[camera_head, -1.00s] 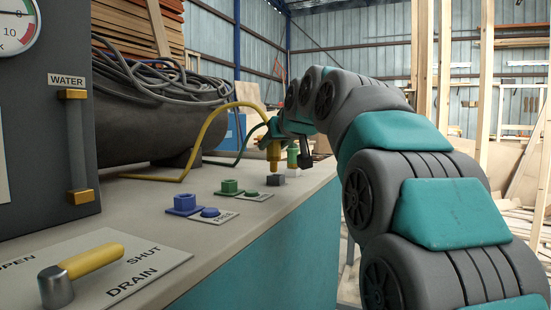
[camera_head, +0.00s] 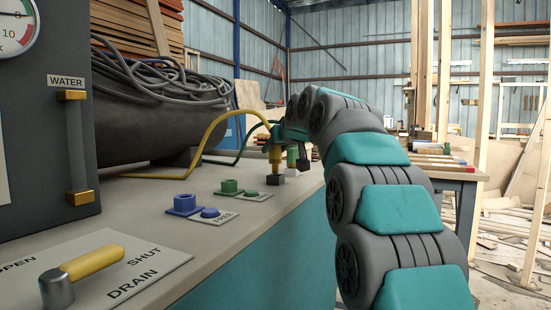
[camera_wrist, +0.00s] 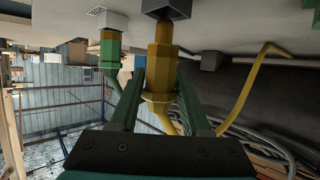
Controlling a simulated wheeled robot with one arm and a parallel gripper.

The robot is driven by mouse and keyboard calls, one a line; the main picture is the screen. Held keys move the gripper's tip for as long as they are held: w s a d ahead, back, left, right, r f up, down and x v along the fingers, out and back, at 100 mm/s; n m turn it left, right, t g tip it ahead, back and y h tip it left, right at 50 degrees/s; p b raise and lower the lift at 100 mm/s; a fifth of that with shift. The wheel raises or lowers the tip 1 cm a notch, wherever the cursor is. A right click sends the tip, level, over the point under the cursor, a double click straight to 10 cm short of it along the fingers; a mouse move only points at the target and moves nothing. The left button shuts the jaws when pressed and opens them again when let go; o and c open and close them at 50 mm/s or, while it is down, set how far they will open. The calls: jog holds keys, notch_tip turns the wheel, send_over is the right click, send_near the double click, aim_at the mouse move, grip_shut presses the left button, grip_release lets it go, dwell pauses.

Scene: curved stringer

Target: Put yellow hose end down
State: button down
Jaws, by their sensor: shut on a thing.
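The yellow hose end (camera_head: 275,155) is upright at the far end of the counter, with the yellow hose (camera_head: 222,119) arching from it to the left. My gripper (camera_wrist: 160,84) is shut on this yellow fitting (camera_wrist: 160,60), a finger on each side. The fitting's narrow tip meets a dark grey block (camera_head: 275,178), which also shows at the top of the wrist view (camera_wrist: 166,9). I cannot tell how deep the tip sits. The green hose end (camera_head: 292,157) stands beside it, and shows left of it in the wrist view (camera_wrist: 110,52).
A blue socket (camera_head: 184,205) with a blue button (camera_head: 209,213) and a green socket (camera_head: 229,187) with a green button (camera_head: 251,194) stand nearer on the counter (camera_head: 145,208). A yellow-handled drain lever (camera_head: 85,266) is in front. A workbench (camera_head: 450,167) stands at right.

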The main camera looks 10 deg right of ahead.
jog(key=shift+f, duration=1.2)
jog(key=shift+f, duration=0.2)
jog(key=shift+c, duration=1.8)
grip_release()
jog(key=shift+r, duration=0.1)
jog(key=shift+r, duration=0.15)
jog(key=v, duration=1.2)
jog(key=shift+b, duration=0.35)
